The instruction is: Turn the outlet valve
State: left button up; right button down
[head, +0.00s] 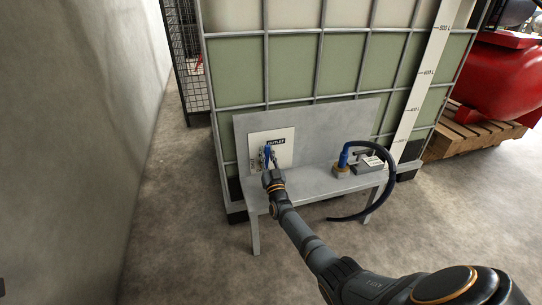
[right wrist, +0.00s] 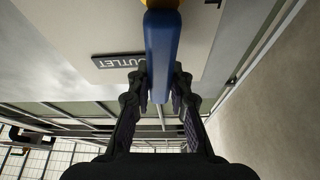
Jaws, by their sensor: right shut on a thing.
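The outlet valve has a blue lever (head: 267,153) on a white plate (head: 285,140) marked OUTLET, fixed to a grey panel. In the right wrist view the blue lever (right wrist: 163,55) runs down between the fingers, with a yellow part at its top edge. My right gripper (right wrist: 160,95) is shut on the lever, one finger on each side. In the head view my right gripper (head: 268,169) is at the plate and hides part of the valve. My left gripper is not in view.
A grey bench (head: 305,187) stands before the caged tank (head: 290,65). On its right are a blue-handled fitting with a dark hose (head: 388,165) and a small grey block. A wall (head: 80,120) is at left. A red machine (head: 510,75) sits on a pallet at right.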

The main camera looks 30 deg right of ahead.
jog(key=shift+a+f+n+y, duration=0.1)
jog(key=shift+a+n+y, duration=0.4)
jog(key=shift+n, duration=0.4)
jog(key=c, duration=1.2)
grip_release()
notch_tip(320, 180, up, 10)
jog(key=shift+r, duration=0.1)
